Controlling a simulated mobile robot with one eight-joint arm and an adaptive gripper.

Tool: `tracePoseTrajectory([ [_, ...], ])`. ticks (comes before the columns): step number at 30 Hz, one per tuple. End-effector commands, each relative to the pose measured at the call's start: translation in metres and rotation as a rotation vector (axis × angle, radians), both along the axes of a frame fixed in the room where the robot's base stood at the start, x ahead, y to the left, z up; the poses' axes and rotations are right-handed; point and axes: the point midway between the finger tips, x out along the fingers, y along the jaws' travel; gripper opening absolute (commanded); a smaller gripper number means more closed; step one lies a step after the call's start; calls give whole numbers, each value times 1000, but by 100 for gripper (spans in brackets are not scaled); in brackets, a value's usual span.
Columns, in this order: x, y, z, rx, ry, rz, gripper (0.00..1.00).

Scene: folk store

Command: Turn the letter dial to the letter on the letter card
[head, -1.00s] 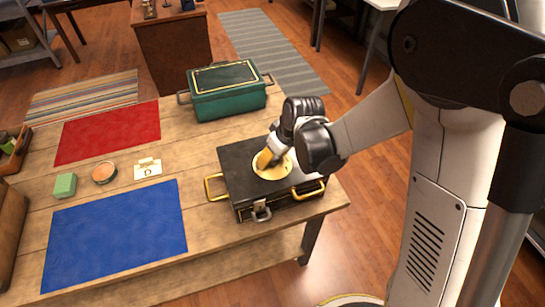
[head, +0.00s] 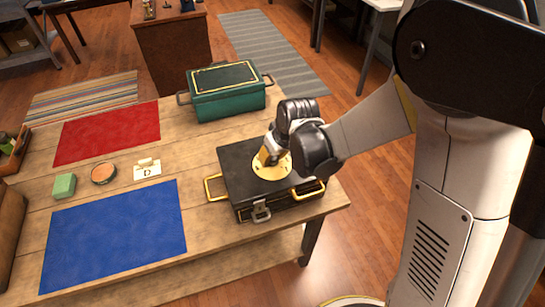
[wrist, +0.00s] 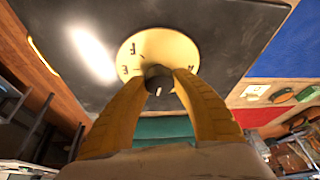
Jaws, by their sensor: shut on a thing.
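The letter dial is a pale yellow disc (head: 268,173) on the lid of a black case (head: 240,180). In the wrist view the disc (wrist: 150,45) shows the letters F, E and part of an A; its lower part is hidden by my fingers. A dark knob (wrist: 157,73) with a small pale mark stands at its centre. My gripper (head: 270,160) is above the disc, and its yellow fingers (wrist: 160,82) are shut on the knob from both sides. The letter card (head: 148,173), white with a dark D, stands on the table left of the case.
The case has brass handles and a front latch (head: 261,211). A green box (head: 228,100) stands behind it. Left are a red mat (head: 108,130), a blue mat (head: 115,235), a green block (head: 64,186) and a round tin (head: 104,173). The table's right edge is close to the case.

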Motion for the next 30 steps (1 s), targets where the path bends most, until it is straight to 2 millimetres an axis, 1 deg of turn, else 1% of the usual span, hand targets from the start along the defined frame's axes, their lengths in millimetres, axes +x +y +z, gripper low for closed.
tracePoseTrajectory([
  [9, -1, 1, -2, 0, 1, -261, 2],
  [18, 0, 1, -1, -2, 0, -479, 2],
  [24, 0, 0, -1, 0, 1, -573, 2],
  [30, 0, 0, -1, 0, 1, -618, 2],
])
